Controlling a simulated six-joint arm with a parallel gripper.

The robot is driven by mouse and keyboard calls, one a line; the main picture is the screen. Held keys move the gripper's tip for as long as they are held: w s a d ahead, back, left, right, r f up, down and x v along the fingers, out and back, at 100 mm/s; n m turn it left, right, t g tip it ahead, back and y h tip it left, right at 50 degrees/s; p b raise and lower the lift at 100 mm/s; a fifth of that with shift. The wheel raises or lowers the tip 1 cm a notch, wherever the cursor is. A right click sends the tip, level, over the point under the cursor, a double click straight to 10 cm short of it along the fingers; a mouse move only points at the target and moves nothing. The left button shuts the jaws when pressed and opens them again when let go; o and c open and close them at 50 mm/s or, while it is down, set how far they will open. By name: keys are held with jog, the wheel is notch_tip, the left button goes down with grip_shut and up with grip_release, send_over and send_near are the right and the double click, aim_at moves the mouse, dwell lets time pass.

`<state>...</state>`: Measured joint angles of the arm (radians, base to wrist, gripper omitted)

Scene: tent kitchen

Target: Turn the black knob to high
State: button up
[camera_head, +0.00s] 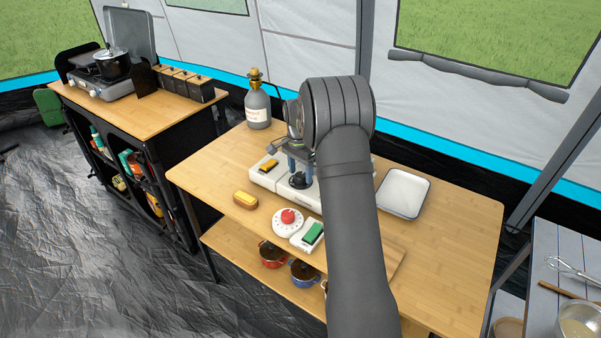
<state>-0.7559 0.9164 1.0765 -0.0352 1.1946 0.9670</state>
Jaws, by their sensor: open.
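The black knob (298,181) sits on a low white unit (265,181) in the middle of the wooden table. My gripper (300,169) is open and points down right at the knob, with its fingers apart above or around it. I cannot tell whether the fingers touch the knob. The knob's markings and its setting are too small to read. My arm hides the right part of the white unit.
A grey bottle (257,105) stands behind left. A white tray (425,196) lies right. The table's right end is clear.

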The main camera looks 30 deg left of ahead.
jog(key=shift+f, duration=0.35)
jog(key=c, duration=1)
jog(key=shift+n, duration=0.3)
jog(key=n, duration=0.6)
jog(key=shift+s, duration=0.1)
jog(key=n, duration=0.7)
jog(key=shift+t, duration=0.4)
jog(key=shift+r, duration=0.1)
